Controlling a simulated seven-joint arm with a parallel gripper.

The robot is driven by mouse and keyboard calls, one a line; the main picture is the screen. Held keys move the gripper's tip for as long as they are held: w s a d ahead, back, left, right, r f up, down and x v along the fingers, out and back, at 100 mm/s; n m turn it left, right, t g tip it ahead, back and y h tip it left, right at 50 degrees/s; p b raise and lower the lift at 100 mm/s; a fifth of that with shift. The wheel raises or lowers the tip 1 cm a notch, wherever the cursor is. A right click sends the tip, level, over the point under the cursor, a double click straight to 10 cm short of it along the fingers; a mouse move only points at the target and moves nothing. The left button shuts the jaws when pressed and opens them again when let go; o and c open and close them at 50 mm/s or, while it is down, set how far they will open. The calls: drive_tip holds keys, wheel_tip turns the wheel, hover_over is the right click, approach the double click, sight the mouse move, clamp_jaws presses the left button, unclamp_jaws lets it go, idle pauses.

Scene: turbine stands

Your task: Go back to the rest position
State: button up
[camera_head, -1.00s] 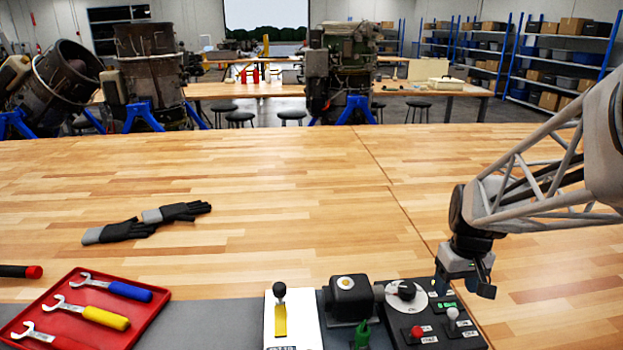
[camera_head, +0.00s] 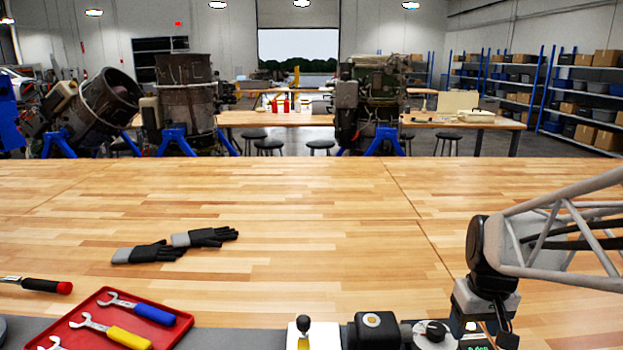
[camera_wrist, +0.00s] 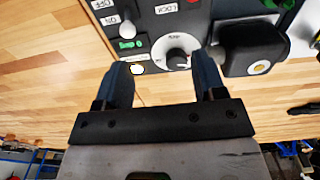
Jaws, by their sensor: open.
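My gripper (camera_head: 487,324) is at the lower right of the head view, over the right end of the control panel. In the wrist view my gripper (camera_wrist: 163,75) shows two dark fingers spread apart with nothing between them. The control panel (camera_wrist: 150,25) lies beyond the fingertips. Its round white dial with a black knob (camera_wrist: 178,58) shows between and just past the fingers, and also in the head view (camera_head: 433,332). I cannot tell the exact gap between fingers and panel. The panel's lower part is cut off in the head view.
A black box with a round button (camera_head: 377,330) and a black-knobbed lever (camera_head: 303,325) stand left of the panel. A red tray (camera_head: 92,300) holds wrenches. Gloves (camera_head: 175,245) and a red-ended tool (camera_head: 40,286) lie on the wooden table (camera_head: 300,190). The table's middle is clear.

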drive_tip(key=s+a+r+t, duration=0.2)
drive_tip(key=s+a+r, duration=0.3)
drive_tip(key=s+a, duration=0.6)
drive_tip(key=shift+a, duration=0.3)
